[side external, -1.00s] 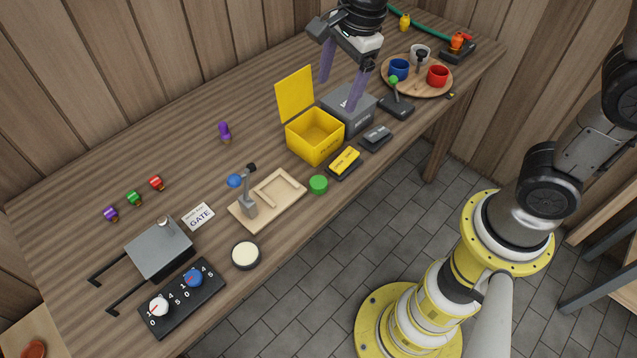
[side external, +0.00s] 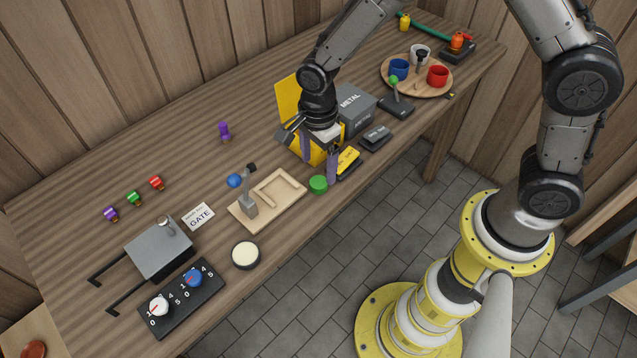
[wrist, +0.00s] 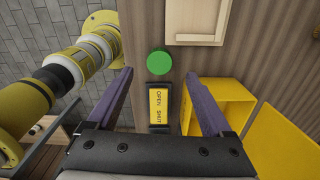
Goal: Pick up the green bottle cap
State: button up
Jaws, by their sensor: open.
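The green bottle cap (side external: 318,184) is a round green disc lying on the workbench near its front edge, just right of the wooden lever tray. It also shows in the wrist view (wrist: 159,62), ahead of the fingers and roughly centred between them. My gripper (side external: 319,168) has purple fingers and is open and empty. It hangs above the bench beside the yellow box, with one finger close to the cap in the side view. In the wrist view the gap between the fingertips (wrist: 163,75) shows bare bench, the cap and the yellow switch.
The yellow open box (wrist: 225,100) stands beside one finger. A yellow OPEN/SHUT switch (wrist: 159,108) lies below the gripper. The wooden tray with a lever (side external: 285,205) is left of the cap. The grey METAL box (side external: 354,110) stands behind. The bench's front edge is close to the cap.

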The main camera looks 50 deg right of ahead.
aim_at(318, 182)
jog(key=shift+f, duration=2.65)
grip_shut()
jog(key=shift+r, duration=0.15)
